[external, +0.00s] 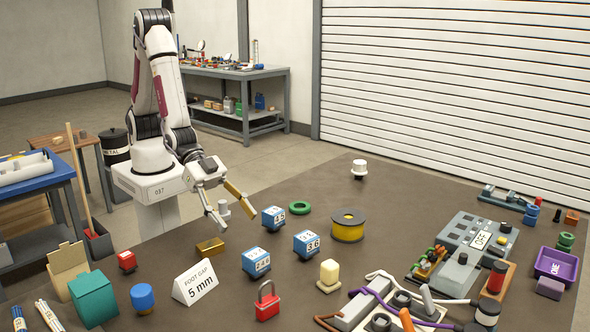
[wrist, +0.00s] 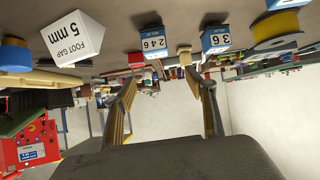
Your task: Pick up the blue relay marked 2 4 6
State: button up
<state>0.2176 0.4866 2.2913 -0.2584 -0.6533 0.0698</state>
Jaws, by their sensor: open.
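Two similar blue relays stand near: one marked 3 6 (external: 306,244) to the right, one marked 4 5 (external: 273,218) behind.
The white sign (external: 195,283) stands left of the relay, and a red padlock (external: 267,302) in front. A brass block (external: 211,247) lies behind the sign. A green ring (external: 299,208) and yellow spool (external: 348,226) are behind right. Bare table lies between several items.

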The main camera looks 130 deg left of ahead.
aim_at(251, 251)
jog(key=shift+t, duration=0.3)
jog(key=shift+w+d+f, duration=0.1)
jog(key=shift+w+f, duration=0.15)
jog(key=shift+f, duration=0.4)
jog(key=shift+w+d+f, duration=0.1)
jog(key=shift+w+f, duration=0.15)
jog(key=shift+f, duration=0.35)
jog(key=shift+w+f, duration=0.25)
jog(key=shift+f, duration=0.4)
jog(key=shift+x, duration=1.25)
jog(key=shift+x, duration=2.65)
jog(key=shift+s+f, duration=0.1)
jog(key=c, duration=1.3)
